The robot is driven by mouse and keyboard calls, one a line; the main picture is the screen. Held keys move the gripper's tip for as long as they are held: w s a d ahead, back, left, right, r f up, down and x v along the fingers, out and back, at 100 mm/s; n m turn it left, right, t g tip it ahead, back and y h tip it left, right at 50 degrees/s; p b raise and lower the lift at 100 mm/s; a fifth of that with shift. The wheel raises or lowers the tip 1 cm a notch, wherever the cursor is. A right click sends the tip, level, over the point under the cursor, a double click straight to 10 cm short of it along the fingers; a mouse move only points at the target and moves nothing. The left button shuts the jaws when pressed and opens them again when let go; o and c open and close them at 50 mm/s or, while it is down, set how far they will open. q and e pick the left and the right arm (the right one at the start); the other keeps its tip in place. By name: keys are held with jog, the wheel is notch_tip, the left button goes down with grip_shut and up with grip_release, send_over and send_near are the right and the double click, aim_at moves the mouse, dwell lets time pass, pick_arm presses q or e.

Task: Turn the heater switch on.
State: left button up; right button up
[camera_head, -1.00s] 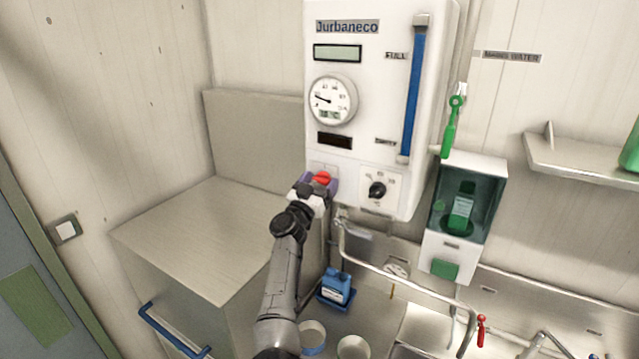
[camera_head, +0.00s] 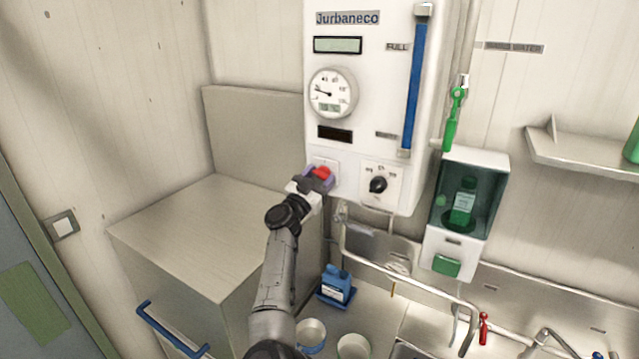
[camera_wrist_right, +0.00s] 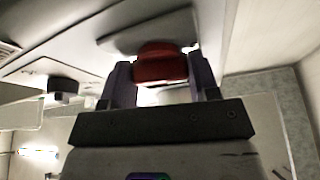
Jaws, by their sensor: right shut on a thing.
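The heater switch (camera_head: 322,172) is a red knob on a pale plate at the lower left of the white wall unit (camera_head: 372,130). It also shows in the right wrist view as a dark red knob (camera_wrist_right: 158,64) between the two fingers. My right gripper (camera_head: 317,177) is shut on the red knob, with a purple-grey finger on each side of it. It also shows in the right wrist view (camera_wrist_right: 160,78). The fingers partly hide the knob and its plate, so I cannot read its position. My left gripper is not in view.
A black selector knob (camera_head: 377,185) sits just right of the switch. A round gauge (camera_head: 332,94) is above. A steel cabinet (camera_head: 190,240) stands left of the arm. A green-fronted dispenser (camera_head: 466,210) hangs at right.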

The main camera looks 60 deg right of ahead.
jog(key=m+g+b, duration=0.1)
jog(key=m+b, duration=0.1)
jog(key=m, duration=0.1)
jog(key=m+g+y+b, duration=0.1)
jog(key=m+g, duration=0.1)
jog(key=m, duration=0.1)
jog(key=shift+f+m+b, duration=0.15)
jog(key=shift+m+b, duration=0.15)
jog(key=shift+b, duration=0.1)
jog(key=m+b, duration=0.1)
jog(key=m, duration=0.1)
jog(key=m+g+y+b, duration=0.1)
jog(key=m, duration=0.1)
jog(key=shift+w+m+y+b, duration=0.1)
jog(key=shift+m+y+b, duration=0.2)
jog(key=m+g+y+b, duration=0.1)
jog(key=m+b, duration=0.1)
jog(key=m, duration=0.1)
jog(key=shift+m, duration=0.4)
jog(key=m, duration=0.1)
jog(key=m+y+b, duration=0.1)
jog(key=shift+r+m+y, duration=0.25)
jog(key=shift+m+y, duration=0.05)
jog(key=shift+m, duration=0.5)
jog(key=o, duration=0.8)
jog(key=shift+o, duration=0.6)
